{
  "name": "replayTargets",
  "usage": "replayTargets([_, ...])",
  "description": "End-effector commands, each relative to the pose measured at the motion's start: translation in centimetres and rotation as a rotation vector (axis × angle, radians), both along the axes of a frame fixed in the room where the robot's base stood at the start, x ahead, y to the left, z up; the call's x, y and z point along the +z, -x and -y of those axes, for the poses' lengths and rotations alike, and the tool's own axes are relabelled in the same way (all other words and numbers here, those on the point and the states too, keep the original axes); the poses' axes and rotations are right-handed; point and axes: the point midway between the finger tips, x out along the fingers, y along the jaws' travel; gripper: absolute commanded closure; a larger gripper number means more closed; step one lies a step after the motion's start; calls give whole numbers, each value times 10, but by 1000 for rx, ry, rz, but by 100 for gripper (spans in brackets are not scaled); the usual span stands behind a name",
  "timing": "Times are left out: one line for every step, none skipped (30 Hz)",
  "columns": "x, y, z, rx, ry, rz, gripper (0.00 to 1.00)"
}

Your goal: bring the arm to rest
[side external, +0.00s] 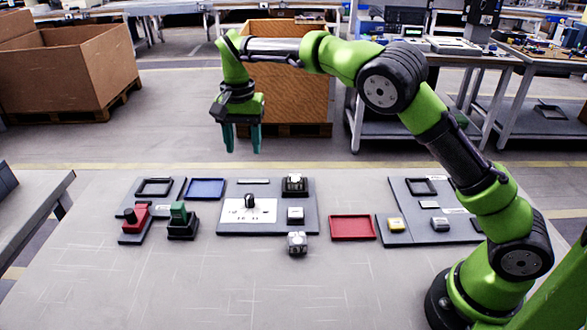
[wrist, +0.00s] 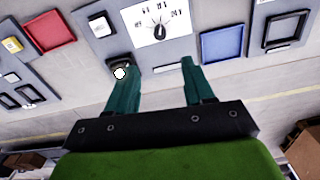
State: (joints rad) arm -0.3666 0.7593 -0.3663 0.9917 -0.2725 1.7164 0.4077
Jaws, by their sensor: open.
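My gripper (side external: 242,139) hangs pointing down, high above the back part of the table (side external: 180,285). In the wrist view its two teal fingers (wrist: 158,68) are apart with nothing between them. Below it in the side view is a grey panel (side external: 225,229) with a white dial plate (side external: 236,214) and a black knob (side external: 249,202). The knob also shows in the wrist view (wrist: 159,31). The gripper touches nothing.
A white-topped block (side external: 297,243) sits before the panel. The table's front is clear.

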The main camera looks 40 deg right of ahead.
Motion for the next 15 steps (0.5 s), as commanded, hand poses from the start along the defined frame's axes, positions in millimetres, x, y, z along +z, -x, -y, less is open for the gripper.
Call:
replayTargets([5,0,0,1,1,2,48])
replayTargets([8,0,0,1,0,1,48])
replayTargets([9,0,0,1,0,1,48])
replayTargets([11,0,0,1,0,1,48])
replayTargets([11,0,0,0,0,0,48])
replayTargets([12,0,0,0,0,0,48])
replayTargets([12,0,0,0,0,0,48])
replayTargets([13,0,0,0,0,0,48])
replayTargets([13,0,0,0,0,0,48])
replayTargets([13,0,0,0,0,0,48])
replayTargets([12,0,0,0,0,0,48])
replayTargets([12,0,0,0,0,0,48])
replayTargets([12,0,0,0,0,0,48])
replayTargets([12,0,0,1,0,0,48])
replayTargets([12,0,0,9,2,3,48])
